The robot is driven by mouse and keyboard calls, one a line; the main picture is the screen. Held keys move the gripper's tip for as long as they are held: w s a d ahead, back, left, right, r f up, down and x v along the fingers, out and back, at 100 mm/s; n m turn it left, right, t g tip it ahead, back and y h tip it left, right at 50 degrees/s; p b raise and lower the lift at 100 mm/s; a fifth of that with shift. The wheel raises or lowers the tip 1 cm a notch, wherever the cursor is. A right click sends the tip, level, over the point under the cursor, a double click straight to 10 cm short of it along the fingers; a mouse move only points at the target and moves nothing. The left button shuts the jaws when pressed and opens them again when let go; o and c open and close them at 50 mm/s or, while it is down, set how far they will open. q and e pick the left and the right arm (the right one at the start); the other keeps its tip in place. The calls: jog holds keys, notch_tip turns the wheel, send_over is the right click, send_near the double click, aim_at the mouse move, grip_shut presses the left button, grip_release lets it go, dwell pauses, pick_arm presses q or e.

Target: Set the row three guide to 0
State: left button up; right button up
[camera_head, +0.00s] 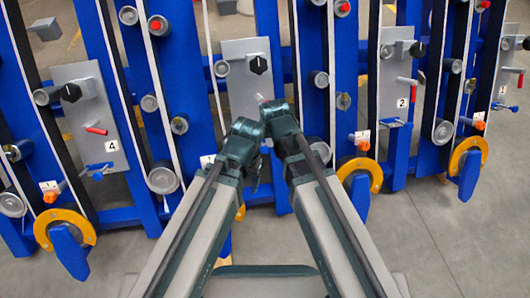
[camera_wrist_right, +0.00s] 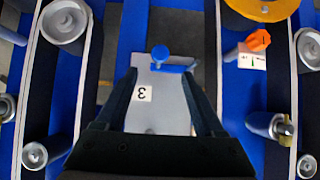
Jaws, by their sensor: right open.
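The row three plate (camera_head: 237,92) is grey with a black knob (camera_head: 259,65), in the middle of the head view; my arms hide its lower part. In the right wrist view the plate (camera_wrist_right: 178,112) appears upside down with its label 3 (camera_wrist_right: 141,94) and a blue handle (camera_wrist_right: 160,53). An orange pointer (camera_wrist_right: 258,40) sits at a white scale label (camera_wrist_right: 252,58) to the right of the plate; its reading is too small to tell. My right gripper (camera_wrist_right: 159,75) is open and empty in front of the plate. My left gripper (camera_head: 245,140) is beside the right wrist, its jaws hidden.
Blue uprights with belts and rollers (camera_wrist_right: 64,20) flank the plate. A metal fitting (camera_wrist_right: 272,127) projects at the right in the wrist view. Plate 4 (camera_head: 98,120) stands to the left and plate 2 (camera_head: 396,85) to the right. Open floor (camera_head: 430,235) lies at the lower right.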

aim_at(265, 148)
jog(key=b+x, duration=0.7)
jog(key=x, duration=0.2)
jog(key=shift+f+b, duration=0.25)
jog(key=shift+b, duration=0.05)
jog(key=shift+r, duration=0.1)
grip_shut()
dwell(0.9)
